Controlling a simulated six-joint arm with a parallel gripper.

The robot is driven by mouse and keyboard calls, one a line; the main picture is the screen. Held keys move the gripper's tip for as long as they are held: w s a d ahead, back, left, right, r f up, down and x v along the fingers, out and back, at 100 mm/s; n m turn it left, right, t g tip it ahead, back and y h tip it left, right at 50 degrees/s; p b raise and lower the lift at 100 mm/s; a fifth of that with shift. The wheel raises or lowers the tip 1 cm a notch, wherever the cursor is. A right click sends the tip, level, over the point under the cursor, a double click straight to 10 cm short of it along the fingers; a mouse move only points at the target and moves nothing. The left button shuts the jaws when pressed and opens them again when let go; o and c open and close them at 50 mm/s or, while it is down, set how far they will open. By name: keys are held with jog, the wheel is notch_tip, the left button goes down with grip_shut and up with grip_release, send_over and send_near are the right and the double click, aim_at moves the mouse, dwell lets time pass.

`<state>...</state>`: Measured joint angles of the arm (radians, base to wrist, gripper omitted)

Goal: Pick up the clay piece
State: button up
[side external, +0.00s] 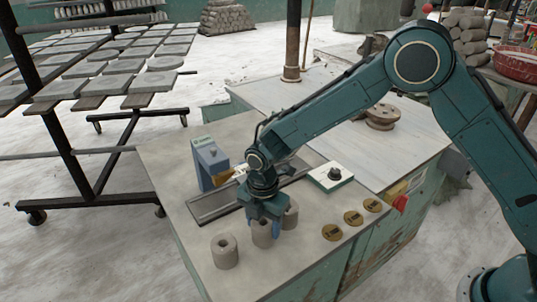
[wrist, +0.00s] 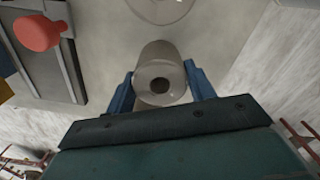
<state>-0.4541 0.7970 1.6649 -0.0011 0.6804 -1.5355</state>
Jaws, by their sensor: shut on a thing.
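A grey clay piece, a short hollow cylinder (side external: 262,238), stands upright between the blue fingers of my gripper (side external: 264,226). In the wrist view, the clay piece (wrist: 160,62) shows its round central hole, with a blue finger against each side. My gripper is shut on it. I cannot tell whether its base touches the bench. A second hollow clay cylinder (side external: 224,252) stands apart on the bench to the left. A third (side external: 291,214) stands close behind on the right, partly hidden by my gripper.
A red knob (wrist: 38,32) shows in the wrist view.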

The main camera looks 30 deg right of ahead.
aim_at(263, 224)
notch_tip(263, 224, up, 19)
dwell(0.5)
jog(key=shift+w, duration=0.1)
dwell(0.5)
jog(key=w+d+r, duration=0.1)
jog(key=w+d, duration=0.3)
jog(key=w, duration=0.4)
jog(key=w+d+r, duration=0.2)
jog(key=w+d, duration=0.3)
jog(key=w, duration=0.4)
jog(key=shift+w+d+r, duration=0.15)
jog(key=shift+w+d, duration=0.15)
dwell(0.5)
jog(key=shift+f, duration=9.95)
